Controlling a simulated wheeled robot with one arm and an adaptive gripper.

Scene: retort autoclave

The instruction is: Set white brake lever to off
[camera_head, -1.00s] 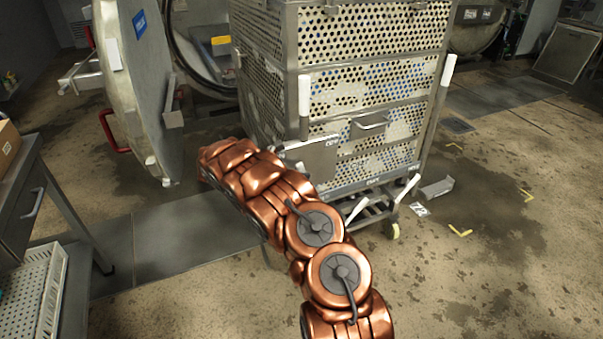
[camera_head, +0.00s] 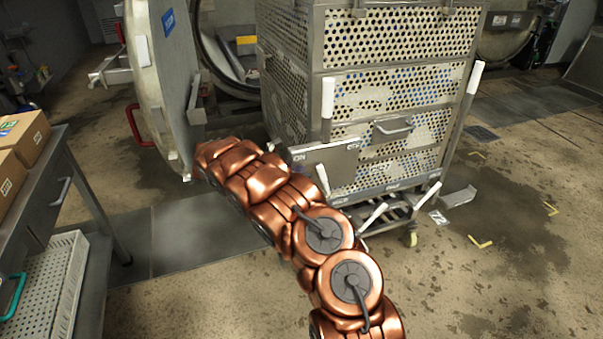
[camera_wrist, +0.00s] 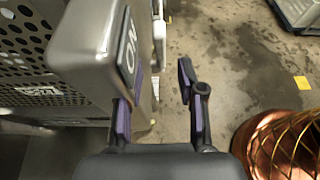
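A grey box (camera_head: 325,160) with ON and OFF labels sits on the front of a perforated metal cart (camera_head: 290,85). A short white lever (camera_head: 322,180) shows at the box's lower edge, angled downward, its upper end hidden. In the wrist view the grey box (camera_wrist: 90,50) with its ON label is close on the left. A white bar (camera_wrist: 159,32) shows just beyond its right edge; I cannot tell if it is the brake lever. My gripper (camera_wrist: 158,112) is open, fingers apart, the left one close beside the box. In the head view my arm hides the gripper.
White upright handles (camera_head: 327,97) and low white bars (camera_head: 372,218) stick out from the cart. An open round autoclave door (camera_head: 155,75) stands left of it. A side table (camera_head: 60,150) and white basket (camera_head: 70,285) are at left. The right floor is mostly clear.

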